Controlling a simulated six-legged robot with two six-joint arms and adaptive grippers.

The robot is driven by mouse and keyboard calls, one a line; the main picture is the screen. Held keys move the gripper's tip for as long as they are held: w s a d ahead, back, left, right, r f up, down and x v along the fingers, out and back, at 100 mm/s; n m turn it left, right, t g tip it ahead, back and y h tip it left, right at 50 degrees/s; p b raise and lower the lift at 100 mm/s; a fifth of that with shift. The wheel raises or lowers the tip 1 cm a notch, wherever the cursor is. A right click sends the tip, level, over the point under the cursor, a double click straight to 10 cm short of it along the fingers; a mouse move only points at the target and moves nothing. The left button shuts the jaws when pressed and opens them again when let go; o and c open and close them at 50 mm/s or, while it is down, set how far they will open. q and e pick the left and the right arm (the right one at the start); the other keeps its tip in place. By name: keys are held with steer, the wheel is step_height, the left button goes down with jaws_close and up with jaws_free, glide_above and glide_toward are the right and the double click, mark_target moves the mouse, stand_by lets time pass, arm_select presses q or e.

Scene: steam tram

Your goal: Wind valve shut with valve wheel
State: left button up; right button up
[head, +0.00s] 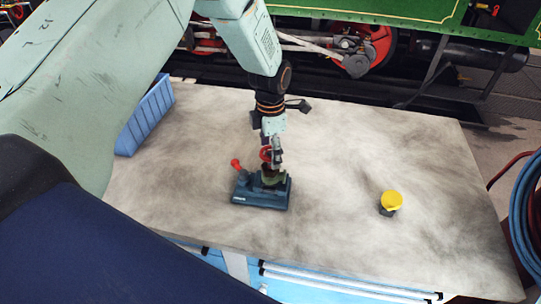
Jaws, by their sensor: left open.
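The valve (262,194) sits on a dark blue-grey base on the table, left of the table's middle. A red knob (236,163) sticks up at its left side. A small part of the red valve wheel (266,154) shows at the top of the valve, mostly hidden by my gripper. My left gripper (273,160) points down right over the valve, open, with its fingers at the wheel. I cannot tell whether the fingers touch the wheel. My right gripper is not in view.
The grey stained table (340,195) is mostly clear. A yellow-topped knob (391,201) stands on its right part. A blue crate (147,115) is at the left edge. A green steam tram (400,12) stands behind. Blue and red hoses (526,215) hang at the right.

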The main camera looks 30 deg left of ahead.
arm_select(q)
steer(key=shift+p, duration=0.3)
stand_by(0.4)
steer(key=c, duration=1)
steer(key=m, duration=0.4)
steer(key=shift+s+f, duration=0.1)
steer(key=shift+f, duration=0.05)
steer(key=shift+s+f+m+p, duration=0.1)
steer(key=shift+m+p, duration=0.2)
steer(key=shift+m, duration=0.7)
